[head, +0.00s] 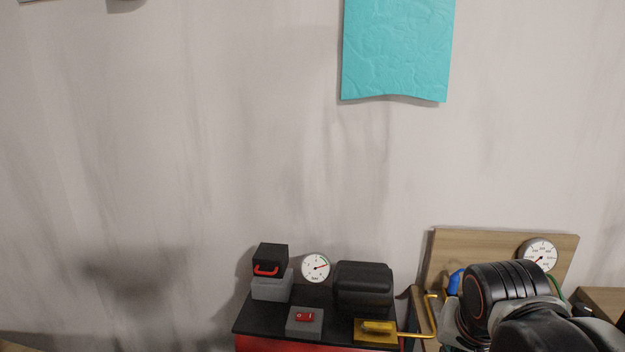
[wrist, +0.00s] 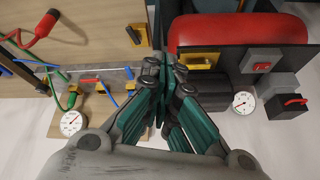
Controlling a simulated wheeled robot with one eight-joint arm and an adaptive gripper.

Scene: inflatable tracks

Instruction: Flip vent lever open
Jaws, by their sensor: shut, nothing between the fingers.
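No part is clearly marked as the vent lever. A yellow plate with a dark lever (wrist: 138,35) is fixed to the wooden board in the wrist view. A silver manifold bar (wrist: 112,78) with yellow fittings and coloured hoses lies to the left of my gripper (wrist: 165,72). A thin red piece (wrist: 85,80) shows along this bar. My gripper is shut and empty, its tips between the bar and the black panel. I cannot tell whether they touch anything. In the head view my arm covers much of the board, and my fingertips are hidden.
The red machine's black top (head: 335,318) carries a red switch (head: 305,317), a yellow block (head: 375,330), a gauge (head: 316,267), a black housing (head: 363,286) and a black box with a red handle (head: 270,259). The wooden board (head: 470,243) has another gauge (head: 540,255).

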